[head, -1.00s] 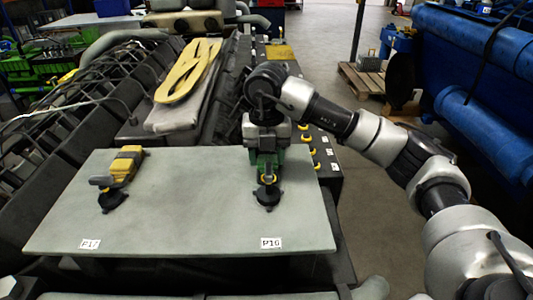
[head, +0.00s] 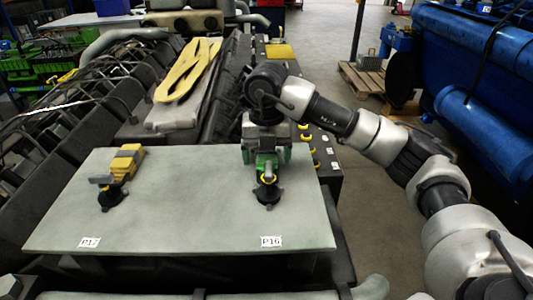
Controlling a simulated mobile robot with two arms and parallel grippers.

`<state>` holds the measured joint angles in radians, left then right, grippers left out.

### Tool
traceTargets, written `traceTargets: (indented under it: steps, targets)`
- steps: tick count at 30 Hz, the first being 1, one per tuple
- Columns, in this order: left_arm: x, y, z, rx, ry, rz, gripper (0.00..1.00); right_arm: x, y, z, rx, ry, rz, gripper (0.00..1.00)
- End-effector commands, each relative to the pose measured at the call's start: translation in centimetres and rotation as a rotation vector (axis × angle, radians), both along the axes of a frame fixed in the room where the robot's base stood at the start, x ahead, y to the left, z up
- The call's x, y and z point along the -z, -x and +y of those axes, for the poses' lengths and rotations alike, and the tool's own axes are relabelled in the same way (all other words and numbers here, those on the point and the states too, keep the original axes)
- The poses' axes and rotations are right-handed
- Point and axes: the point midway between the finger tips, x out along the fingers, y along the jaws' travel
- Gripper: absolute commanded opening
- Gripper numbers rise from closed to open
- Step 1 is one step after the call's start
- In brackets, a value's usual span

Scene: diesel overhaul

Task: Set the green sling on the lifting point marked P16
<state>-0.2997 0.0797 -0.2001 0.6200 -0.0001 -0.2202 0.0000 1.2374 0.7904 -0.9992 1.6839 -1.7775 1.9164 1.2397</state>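The green sling (head: 267,162) is upright at the lifting point (head: 268,194) behind the P16 label (head: 271,241). Its lower end, with a yellow part, meets the black fitting; whether it is fully seated on it is too small to tell. My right gripper (head: 266,153) is above and behind this fitting, its fingers spread to either side of the sling. The gripper hides the sling's upper part. My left gripper is not in view.
A yellow sling (head: 126,160) is at the black fitting behind the P17 label (head: 90,242), on the left of the same grey plate (head: 190,215). A long yellow strap (head: 188,70) lies behind the plate. The plate's middle is clear.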

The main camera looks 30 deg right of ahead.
Motion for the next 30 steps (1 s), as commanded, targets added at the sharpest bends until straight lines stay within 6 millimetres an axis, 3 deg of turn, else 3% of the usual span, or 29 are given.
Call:
traceTargets:
  steps: [8, 21, 30]
  targets:
    - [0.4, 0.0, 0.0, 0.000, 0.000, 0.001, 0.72, -0.7, 0.0, 0.0, 0.000, 0.000, -0.001, 0.81]
    - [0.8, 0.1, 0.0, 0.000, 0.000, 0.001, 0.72, -8.8, 0.0, 0.0, 0.002, 0.002, -0.004, 0.81]
    - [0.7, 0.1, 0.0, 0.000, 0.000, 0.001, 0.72, -10.7, 0.0, 0.0, 0.000, 0.000, 0.000, 0.81]
